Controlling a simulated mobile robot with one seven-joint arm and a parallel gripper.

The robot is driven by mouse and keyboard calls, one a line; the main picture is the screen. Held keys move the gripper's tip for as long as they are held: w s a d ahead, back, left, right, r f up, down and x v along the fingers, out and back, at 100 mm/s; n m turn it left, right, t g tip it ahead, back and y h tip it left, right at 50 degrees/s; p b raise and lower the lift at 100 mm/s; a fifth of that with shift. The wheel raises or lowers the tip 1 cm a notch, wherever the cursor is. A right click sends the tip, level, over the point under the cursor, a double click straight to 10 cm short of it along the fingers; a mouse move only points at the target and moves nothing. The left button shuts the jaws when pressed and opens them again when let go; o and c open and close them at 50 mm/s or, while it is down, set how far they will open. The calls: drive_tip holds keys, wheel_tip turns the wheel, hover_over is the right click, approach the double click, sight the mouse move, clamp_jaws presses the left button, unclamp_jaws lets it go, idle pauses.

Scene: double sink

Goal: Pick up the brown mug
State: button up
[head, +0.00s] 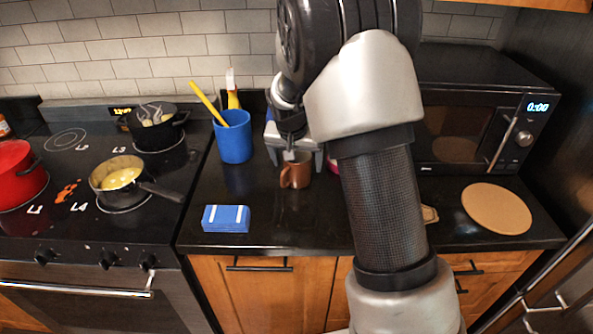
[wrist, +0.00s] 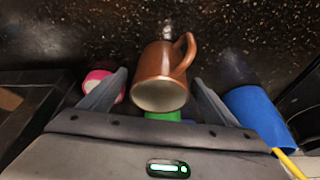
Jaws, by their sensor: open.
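The brown mug (head: 296,171) stands upright on the black counter in the head view, with its handle toward the lower left. In the wrist view the mug (wrist: 159,78) lies ahead of and between my two fingers, its handle at the upper right. My gripper (wrist: 161,85) is open, with one finger on each side of the mug and gaps showing. In the head view my gripper (head: 293,150) is just behind and above the mug, partly hidden by my arm. I cannot tell how far down the fingers reach.
A blue cup (head: 234,138) with a yellow utensil stands left of the mug. A blue sponge-like block (head: 226,218) lies in front. A pink-rimmed item (wrist: 100,85) and a green thing (wrist: 164,116) are near the fingers. A microwave (head: 455,130) stands right. The stove with pots is left.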

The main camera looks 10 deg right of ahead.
drive_tip(key=shift+w+f, duration=0.2)
drive_tip(key=shift+f, duration=0.3)
drive_tip(key=shift+r, duration=0.1)
drive_tip(key=c, duration=1.4)
